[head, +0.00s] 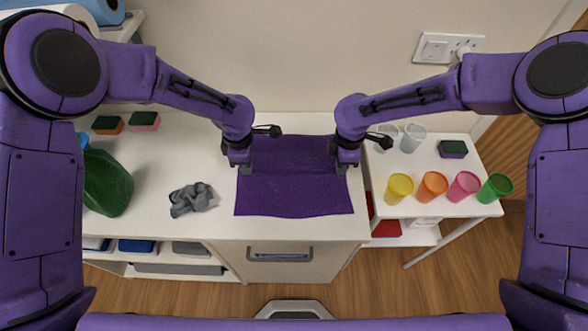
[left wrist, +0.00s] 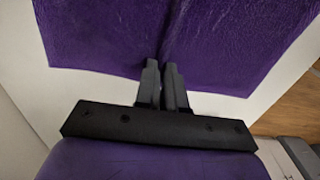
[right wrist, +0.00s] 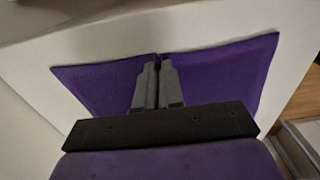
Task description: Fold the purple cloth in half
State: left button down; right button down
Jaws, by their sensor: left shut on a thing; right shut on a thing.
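The purple cloth (head: 292,195) lies spread on the white counter, with a crease or ridge running across it between my grippers. Its upper part looks darker than its lower part. My left gripper (head: 245,171) is shut on the cloth at its left edge; the left wrist view shows its fingertips (left wrist: 166,66) together with the cloth (left wrist: 230,45) bunched between them. My right gripper (head: 343,170) is shut on the cloth at its right edge; the right wrist view shows its fingertips (right wrist: 159,64) pinching the cloth (right wrist: 215,75). The pinched bits are mostly hidden by the fingers.
A crumpled grey cloth (head: 192,199) lies left of the purple cloth, with a green bottle (head: 106,184) further left. Sponges (head: 144,121) lie at the back left. On the white side table to the right stand several coloured cups (head: 432,186) and clear glasses (head: 412,138).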

pick_arm(q)
jog(key=shift+s+f, duration=0.1)
jog(key=shift+f, duration=0.05)
pick_arm(e)
jog(key=shift+s+f, duration=0.1)
jog(key=shift+f, duration=0.05)
